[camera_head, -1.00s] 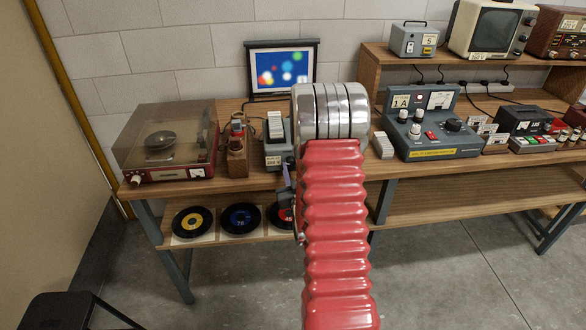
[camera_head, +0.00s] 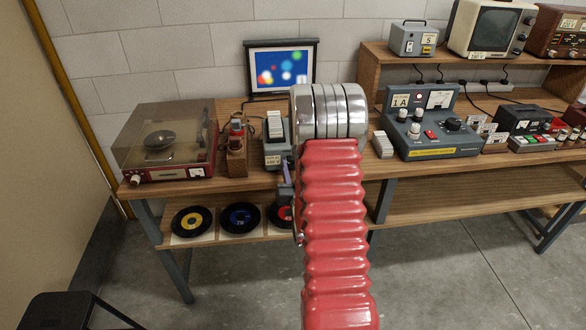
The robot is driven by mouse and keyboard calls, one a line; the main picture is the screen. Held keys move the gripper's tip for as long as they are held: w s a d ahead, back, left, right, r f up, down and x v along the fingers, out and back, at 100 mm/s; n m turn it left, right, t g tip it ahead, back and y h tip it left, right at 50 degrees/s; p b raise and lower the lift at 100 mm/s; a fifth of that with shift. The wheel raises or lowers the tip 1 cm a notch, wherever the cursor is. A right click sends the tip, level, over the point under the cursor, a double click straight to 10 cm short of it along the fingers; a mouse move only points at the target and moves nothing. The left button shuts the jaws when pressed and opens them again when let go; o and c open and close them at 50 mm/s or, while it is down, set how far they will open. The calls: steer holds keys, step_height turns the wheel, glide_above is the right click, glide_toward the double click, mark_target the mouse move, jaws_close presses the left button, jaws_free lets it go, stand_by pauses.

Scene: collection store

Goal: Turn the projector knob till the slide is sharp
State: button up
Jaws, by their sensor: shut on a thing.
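The slide projector (camera_head: 276,155), a grey-blue box with a row of white slides on top, stands on the bench behind and left of my arm. The screen (camera_head: 281,69) behind it shows a blue picture with soft-edged white, red, green and yellow spots; it looks blurred. My arm covers the projector's right side and front, and the knob is hidden. Only a small purple-grey part of my gripper (camera_head: 286,173) shows, beside the projector's lower front. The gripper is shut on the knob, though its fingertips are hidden.
A record player (camera_head: 169,144) under a tinted cover and a wooden rack (camera_head: 237,157) stand left of the projector. A grey control console (camera_head: 432,138) stands right of my arm. Records (camera_head: 240,218) lie on the lower shelf.

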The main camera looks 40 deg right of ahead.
steer(key=shift+d, duration=0.15)
steer(key=o, duration=1)
steer(key=shift+o, duration=0.2)
